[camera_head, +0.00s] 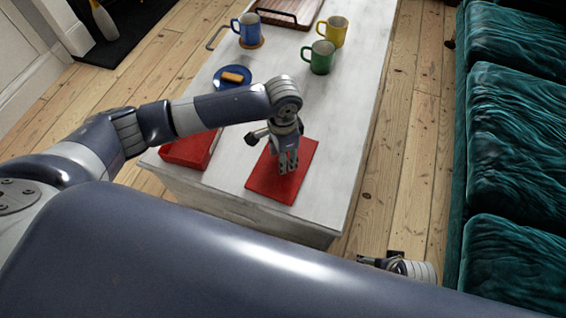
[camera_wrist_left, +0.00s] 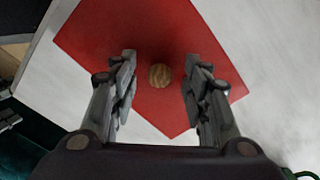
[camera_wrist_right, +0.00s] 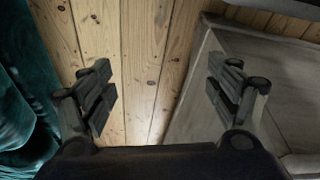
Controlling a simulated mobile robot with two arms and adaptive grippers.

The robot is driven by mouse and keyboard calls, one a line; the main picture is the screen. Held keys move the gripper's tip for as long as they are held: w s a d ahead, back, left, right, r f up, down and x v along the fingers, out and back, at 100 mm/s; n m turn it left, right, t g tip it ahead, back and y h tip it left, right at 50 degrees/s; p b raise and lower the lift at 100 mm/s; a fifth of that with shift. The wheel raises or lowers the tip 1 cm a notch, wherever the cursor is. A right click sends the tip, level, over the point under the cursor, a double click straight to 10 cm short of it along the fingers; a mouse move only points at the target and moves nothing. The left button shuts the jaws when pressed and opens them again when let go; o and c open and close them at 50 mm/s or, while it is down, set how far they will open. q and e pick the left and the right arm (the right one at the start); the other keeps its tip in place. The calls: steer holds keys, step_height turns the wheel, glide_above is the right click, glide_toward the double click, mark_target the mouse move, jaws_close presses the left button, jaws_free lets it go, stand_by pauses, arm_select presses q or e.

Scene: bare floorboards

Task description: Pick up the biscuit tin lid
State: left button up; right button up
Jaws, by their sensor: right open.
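The red square biscuit tin lid (camera_head: 264,186) lies flat on the pale table near its front end. Its round wooden knob (camera_wrist_left: 160,76) shows in the left wrist view, with the red lid surface (camera_wrist_left: 140,40) around it. My left gripper (camera_head: 288,163) points down over the lid. It is open, with one finger on each side of the knob and a gap on both sides; the head view hides the knob behind the gripper. The red tin (camera_head: 188,152) stands left of the lid, partly hidden by my left arm. My right gripper (camera_wrist_right: 160,95) is open and empty beside the table, above the floorboards.
A blue plate (camera_head: 224,84) with a biscuit (camera_head: 235,74) is behind my left forearm. Blue (camera_head: 248,30), green (camera_head: 319,58) and yellow (camera_head: 333,32) mugs and a wooden tray (camera_head: 290,10) stand farther back. A teal sofa (camera_head: 515,120) is at right.

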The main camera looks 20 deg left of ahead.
arm_select(q)
jaws_close()
steer(key=shift+r, duration=0.15)
